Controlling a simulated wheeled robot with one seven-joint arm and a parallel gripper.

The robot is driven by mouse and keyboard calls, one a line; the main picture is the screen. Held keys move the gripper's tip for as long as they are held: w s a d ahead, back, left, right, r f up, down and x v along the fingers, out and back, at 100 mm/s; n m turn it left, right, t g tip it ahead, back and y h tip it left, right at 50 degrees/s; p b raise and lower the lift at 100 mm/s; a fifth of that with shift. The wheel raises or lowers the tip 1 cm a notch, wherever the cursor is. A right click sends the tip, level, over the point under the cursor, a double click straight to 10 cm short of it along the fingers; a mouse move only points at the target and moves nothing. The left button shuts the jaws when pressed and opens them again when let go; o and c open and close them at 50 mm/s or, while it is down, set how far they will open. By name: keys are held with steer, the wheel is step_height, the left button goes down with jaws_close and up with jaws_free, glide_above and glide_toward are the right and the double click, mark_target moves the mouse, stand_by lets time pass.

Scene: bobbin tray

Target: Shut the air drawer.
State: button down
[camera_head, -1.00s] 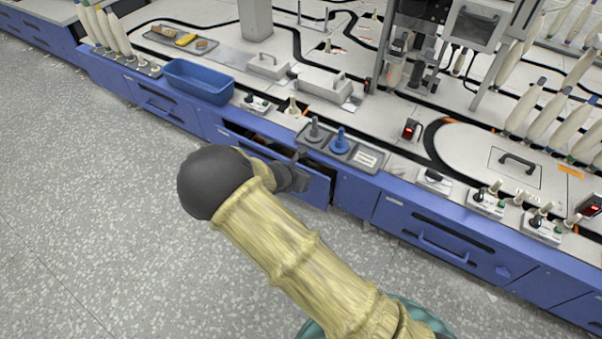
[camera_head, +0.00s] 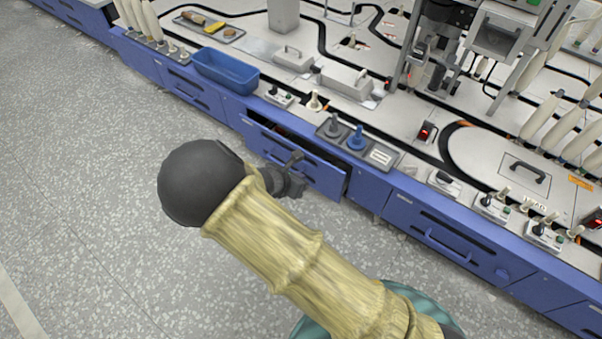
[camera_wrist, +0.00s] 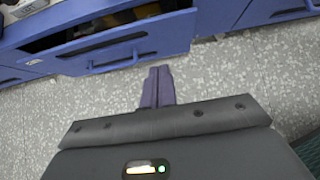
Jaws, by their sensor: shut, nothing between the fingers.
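The air drawer (camera_head: 322,178) is a blue drawer in the front of the bench, standing partly open with a dark gap along its top. In the wrist view its blue front (camera_wrist: 175,38) and bar handle fill the upper left, and some contents show inside. My gripper (camera_head: 296,157) is in front of the drawer in the head view. In the wrist view my gripper (camera_wrist: 159,70) has its fingers together and empty, pointing at the drawer front just right of the handle. I cannot tell whether the tips touch it; my arm hides part of the drawer in the head view.
A blue bin (camera_head: 225,72) and a grey tray with two pegs (camera_head: 357,146) sit on the bench edge above. Other closed blue drawers (camera_head: 440,232) flank this one. The speckled floor (camera_head: 90,170) in front is clear.

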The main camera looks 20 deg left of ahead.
steer(key=s+a+f+t+h, duration=0.1)
steer(key=a+f+t, duration=0.3)
steer(key=t, duration=0.1)
steer(key=shift+s+a+f+h+p, duration=0.2)
steer(key=shift+s+a+h+p, duration=0.15)
steer(key=shift+a+h+p, duration=0.1)
steer(key=shift+w+d, duration=0.1)
steer(key=b, duration=0.8)
glide_toward(313, 157)
steer(key=x, duration=0.5)
steer(key=shift+w+d+f, duration=0.15)
steer(key=shift+w+f, duration=0.05)
steer(key=shift+f, duration=0.3)
steer(key=shift+w+d+r+b, duration=0.15)
steer(key=shift+w+b, duration=0.25)
steer(key=shift+w, duration=0.05)
steer(key=shift+r, duration=0.1)
